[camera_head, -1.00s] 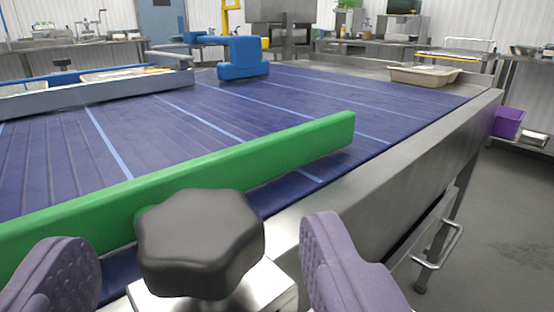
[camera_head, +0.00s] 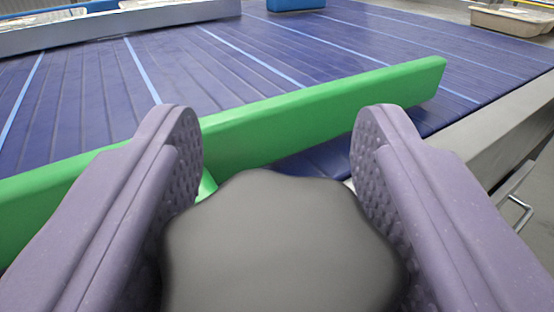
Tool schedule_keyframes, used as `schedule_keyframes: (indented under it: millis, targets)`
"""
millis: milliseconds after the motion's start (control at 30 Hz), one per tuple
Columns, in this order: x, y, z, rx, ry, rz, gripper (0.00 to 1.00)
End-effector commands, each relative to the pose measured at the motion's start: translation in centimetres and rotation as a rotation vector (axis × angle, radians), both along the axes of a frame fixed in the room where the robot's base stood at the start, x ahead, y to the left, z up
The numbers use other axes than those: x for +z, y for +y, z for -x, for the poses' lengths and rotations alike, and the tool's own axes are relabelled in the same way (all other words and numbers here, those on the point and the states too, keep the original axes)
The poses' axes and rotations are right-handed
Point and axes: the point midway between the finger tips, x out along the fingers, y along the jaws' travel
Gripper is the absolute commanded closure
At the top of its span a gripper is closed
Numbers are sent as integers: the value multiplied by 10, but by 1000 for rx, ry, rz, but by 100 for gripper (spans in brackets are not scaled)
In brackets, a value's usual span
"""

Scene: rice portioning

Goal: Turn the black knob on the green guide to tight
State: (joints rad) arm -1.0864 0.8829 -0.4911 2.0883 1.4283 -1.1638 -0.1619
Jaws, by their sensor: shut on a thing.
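The black knob (camera_head: 280,240) is large and lobed, at the bottom centre of the camera view. The green guide (camera_head: 300,115) is a long bar running from the left edge up to the right, just behind the knob. My gripper (camera_head: 277,190) has two purple, textured fingers, one on each side of the knob. It is shut on the knob, with the fingertips reaching past it toward the guide. The knob's lower part and its mount are hidden. I cannot tell how tight the knob is.
A blue ribbed conveyor belt (camera_head: 230,65) with light blue stripes lies beyond the guide. A grey metal rail (camera_head: 120,30) runs along the far left. The steel conveyor edge (camera_head: 500,130) is at right. A beige tray (camera_head: 510,20) sits at the far right.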

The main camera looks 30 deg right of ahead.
Motion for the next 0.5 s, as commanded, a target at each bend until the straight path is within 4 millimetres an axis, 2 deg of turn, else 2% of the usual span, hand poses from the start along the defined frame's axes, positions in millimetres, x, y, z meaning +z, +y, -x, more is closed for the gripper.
schedule_keyframes:
  millis: [267,500]
  targets:
    - [1,-1,1,-83,0,-2,78]
    - [2,-3,2,-262,1,-4,78]
